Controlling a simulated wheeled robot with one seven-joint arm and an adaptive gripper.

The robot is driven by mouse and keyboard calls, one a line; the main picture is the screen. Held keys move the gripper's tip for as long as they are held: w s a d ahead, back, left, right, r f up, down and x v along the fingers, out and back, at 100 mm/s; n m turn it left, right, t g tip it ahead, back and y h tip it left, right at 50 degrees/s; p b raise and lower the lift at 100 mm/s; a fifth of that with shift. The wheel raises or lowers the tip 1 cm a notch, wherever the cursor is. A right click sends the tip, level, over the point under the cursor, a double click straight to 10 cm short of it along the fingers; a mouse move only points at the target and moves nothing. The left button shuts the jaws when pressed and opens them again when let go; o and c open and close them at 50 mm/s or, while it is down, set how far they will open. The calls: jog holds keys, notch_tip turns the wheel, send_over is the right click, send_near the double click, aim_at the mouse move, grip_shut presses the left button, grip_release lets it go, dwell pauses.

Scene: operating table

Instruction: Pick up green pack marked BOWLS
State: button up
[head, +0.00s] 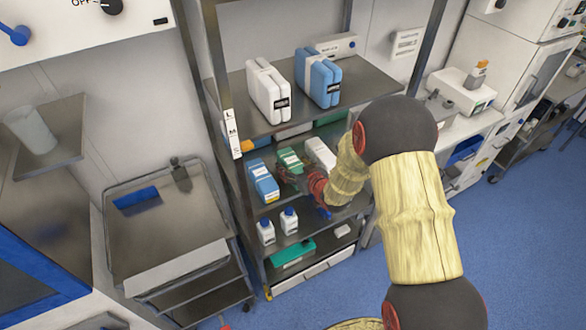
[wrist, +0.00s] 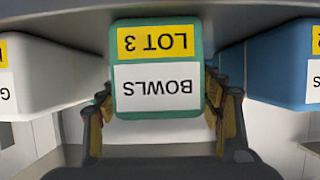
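The green pack (wrist: 157,70) fills the middle of the wrist view, its white BOWLS label and yellow LOT 3 label upside down there. In the head view the green pack (head: 290,161) is at the middle shelf level, between a blue pack and a white pack. My gripper (wrist: 160,105) has one finger along each side of the pack, and both fingers appear to touch it. In the head view my gripper (head: 302,178) is at the pack's near end. The pack's far end is hidden, and I cannot tell whether it is clear of the shelf.
A blue pack (head: 262,181) and a white pack (head: 320,154) stand close on either side. The upper shelf (head: 370,84) is overhead, holding larger packs. Two white bottles (head: 289,221) stand on the shelf below. A steel cart (head: 165,235) is at left.

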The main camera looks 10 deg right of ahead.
jog(key=shift+c, duration=1.2)
jog(key=c, duration=1.1)
jog(key=shift+r, duration=0.1)
